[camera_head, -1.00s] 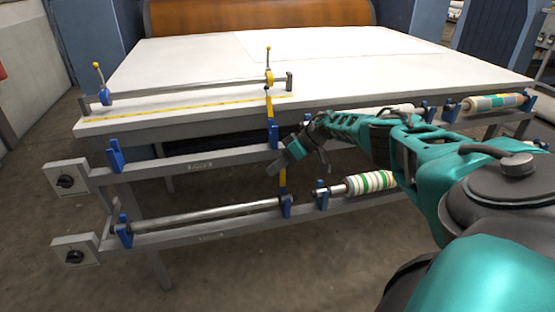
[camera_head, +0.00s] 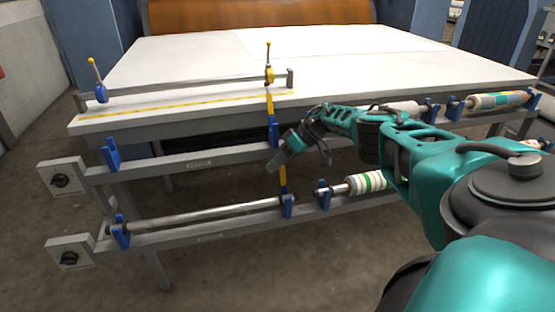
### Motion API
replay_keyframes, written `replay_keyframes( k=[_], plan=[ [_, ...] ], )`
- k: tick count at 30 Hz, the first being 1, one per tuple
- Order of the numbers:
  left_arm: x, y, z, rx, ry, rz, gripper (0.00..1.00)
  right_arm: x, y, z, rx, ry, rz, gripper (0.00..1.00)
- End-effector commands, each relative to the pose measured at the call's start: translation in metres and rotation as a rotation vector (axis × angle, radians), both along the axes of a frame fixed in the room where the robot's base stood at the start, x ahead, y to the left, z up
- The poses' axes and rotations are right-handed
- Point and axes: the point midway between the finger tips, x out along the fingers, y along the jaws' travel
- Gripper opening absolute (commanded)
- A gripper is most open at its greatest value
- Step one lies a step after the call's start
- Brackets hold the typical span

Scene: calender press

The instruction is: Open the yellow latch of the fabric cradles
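A yellow latch (camera_head: 269,103) stands upright on the blue cradle (camera_head: 273,131) of the upper rail. A second yellow latch (camera_head: 283,178) stands upright at the lower blue cradle (camera_head: 287,206), which bears the right end of a bare metal bar (camera_head: 205,215). My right gripper (camera_head: 301,163) is in front of the rack, between the upper and lower cradles. Its fingers point down and are spread apart, with nothing between them. One fingertip appears close to the lower latch; I cannot tell whether they touch. My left gripper is out of view.
A white table (camera_head: 190,75) carries a metal bar (camera_head: 200,84) with small yellow-knobbed levers. Two switch boxes (camera_head: 60,181) stick out at the left. The floor in front is clear.

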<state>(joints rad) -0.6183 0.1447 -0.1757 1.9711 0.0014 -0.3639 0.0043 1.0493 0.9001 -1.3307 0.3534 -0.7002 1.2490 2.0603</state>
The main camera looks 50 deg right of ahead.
Motion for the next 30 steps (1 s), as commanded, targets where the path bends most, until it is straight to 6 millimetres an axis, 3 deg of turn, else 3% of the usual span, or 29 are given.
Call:
replay_keyframes(
  k=[11, 24, 30],
  plan=[
    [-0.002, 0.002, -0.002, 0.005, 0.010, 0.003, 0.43, -0.003, -0.002, 0.005, 0.004, 0.003, 0.002, 0.41],
    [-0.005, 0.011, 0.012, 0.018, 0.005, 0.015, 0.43, -0.041, -0.050, 0.069, 0.002, 0.000, -0.001, 0.41],
    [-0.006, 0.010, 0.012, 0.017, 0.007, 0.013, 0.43, -0.053, -0.064, 0.087, 0.002, 0.001, 0.001, 0.41]
  ],
)
